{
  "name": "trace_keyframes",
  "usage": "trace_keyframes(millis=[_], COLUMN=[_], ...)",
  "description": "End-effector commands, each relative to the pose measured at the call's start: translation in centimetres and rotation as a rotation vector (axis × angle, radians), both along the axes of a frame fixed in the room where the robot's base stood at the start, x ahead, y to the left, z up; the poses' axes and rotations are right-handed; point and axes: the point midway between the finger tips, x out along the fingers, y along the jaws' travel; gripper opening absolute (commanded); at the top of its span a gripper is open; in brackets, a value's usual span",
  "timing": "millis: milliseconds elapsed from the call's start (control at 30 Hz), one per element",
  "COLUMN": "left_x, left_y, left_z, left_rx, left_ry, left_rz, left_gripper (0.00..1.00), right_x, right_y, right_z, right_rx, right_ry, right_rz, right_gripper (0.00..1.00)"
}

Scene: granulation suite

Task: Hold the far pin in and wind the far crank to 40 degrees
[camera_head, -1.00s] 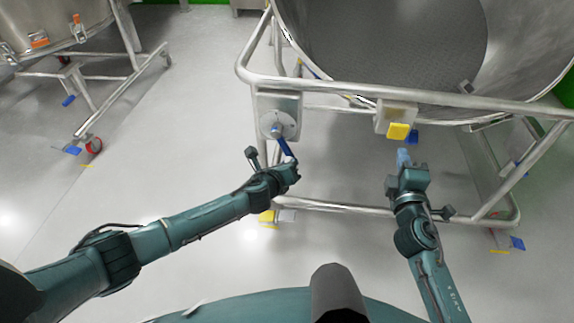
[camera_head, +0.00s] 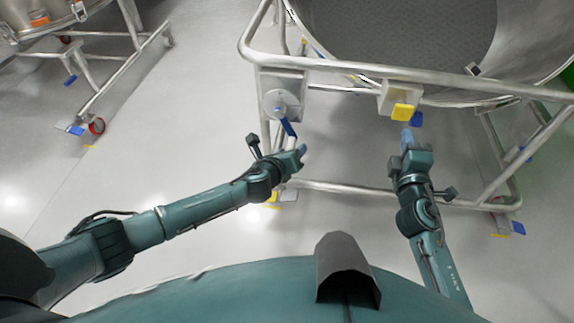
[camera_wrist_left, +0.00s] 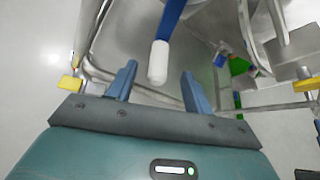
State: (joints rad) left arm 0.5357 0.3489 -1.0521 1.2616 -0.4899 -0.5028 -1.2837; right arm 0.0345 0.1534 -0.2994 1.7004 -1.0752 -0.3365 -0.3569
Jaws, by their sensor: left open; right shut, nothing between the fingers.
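A crank with a round grey hub (camera_head: 271,104) and a blue handle (camera_head: 288,127) sits on a plate at the left of the steel frame. The handle points down and slightly right. My left gripper (camera_head: 302,150) is open just below the handle's end. In the left wrist view, the white handle tip (camera_wrist_left: 158,62) lies between or just ahead of the open fingertips (camera_wrist_left: 159,68); contact cannot be told. My right gripper (camera_head: 407,134) is shut and empty just below a grey box (camera_head: 388,98) with a yellow block (camera_head: 402,112). I cannot make out a pin.
A large steel vessel (camera_head: 395,40) sits in the frame. Another wheeled frame (camera_head: 120,75) stands at the left. The floor between is clear.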

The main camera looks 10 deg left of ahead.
Motion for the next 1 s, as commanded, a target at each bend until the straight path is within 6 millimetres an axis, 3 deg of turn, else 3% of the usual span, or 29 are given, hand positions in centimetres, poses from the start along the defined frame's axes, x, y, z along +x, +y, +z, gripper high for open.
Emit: trace_keyframes(millis=[600,1000], left_x=[-7.1,-7.4], left_y=[0.1,0.1], left_z=[-0.1,0.0], left_rx=[0.001,0.001], left_ry=[0.001,0.001], left_rz=[0.002,0.002], left_gripper=[0.51,0.51], right_x=[0.0,0.0], right_y=[0.0,0.0], right_z=[0.0,0.0], right_rx=[0.0,0.0], right_ry=[0.0,0.0], right_rz=[0.0,0.0], right_gripper=[0.0,0.0])
